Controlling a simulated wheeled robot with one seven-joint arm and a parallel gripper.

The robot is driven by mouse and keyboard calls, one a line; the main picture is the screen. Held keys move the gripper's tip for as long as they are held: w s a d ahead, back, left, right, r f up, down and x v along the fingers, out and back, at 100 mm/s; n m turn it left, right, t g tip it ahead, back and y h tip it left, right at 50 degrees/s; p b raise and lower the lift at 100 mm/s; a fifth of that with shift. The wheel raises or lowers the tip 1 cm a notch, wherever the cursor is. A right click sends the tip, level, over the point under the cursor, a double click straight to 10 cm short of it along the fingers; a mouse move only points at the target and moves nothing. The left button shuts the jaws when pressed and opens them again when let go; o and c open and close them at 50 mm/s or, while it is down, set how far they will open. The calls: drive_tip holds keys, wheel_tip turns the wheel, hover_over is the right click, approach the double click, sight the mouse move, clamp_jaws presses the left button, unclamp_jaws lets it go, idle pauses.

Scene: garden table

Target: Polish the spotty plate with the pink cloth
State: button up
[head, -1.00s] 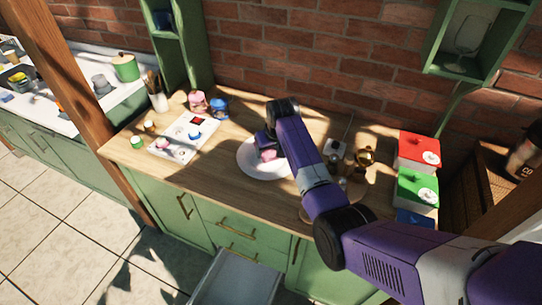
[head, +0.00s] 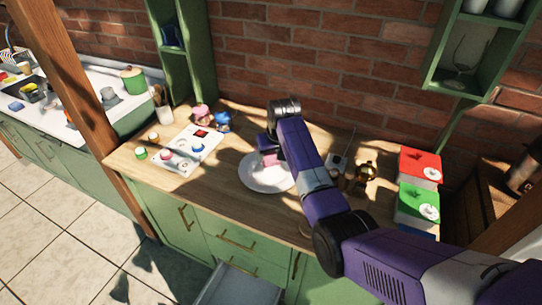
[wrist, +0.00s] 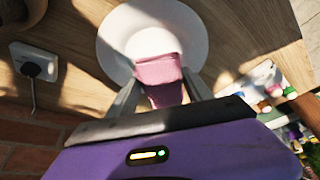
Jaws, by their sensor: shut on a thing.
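The white plate (head: 262,183) lies on the wooden counter. In the wrist view the plate (wrist: 115,35) shows a bright patch and shadow; I cannot make out separate spots. My gripper (wrist: 160,77) is shut on the pink cloth (wrist: 158,70), which hangs between the two fingers. The cloth overlaps the plate's rim on the wall side. In the head view the cloth (head: 270,159) shows at the plate's far edge, partly hidden by my arm. I cannot tell whether the cloth touches the plate.
A white board with coloured pieces (head: 187,150) lies left of the plate. Pink and blue items (head: 203,115) stand behind it. A brass object (head: 367,172) and stacked red and green boxes (head: 419,167) stand to the right. The brick wall (head: 300,65) closes off the back.

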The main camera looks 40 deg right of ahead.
sight(274, 163)
drive_tip(key=shift+f, duration=0.1)
idle(0.5)
drive_tip(key=shift+f+b, duration=2.65)
drive_tip(key=shift+f, duration=1.5)
drive_tip(key=o, duration=1.1)
drive_tip(key=shift+v, duration=3.9)
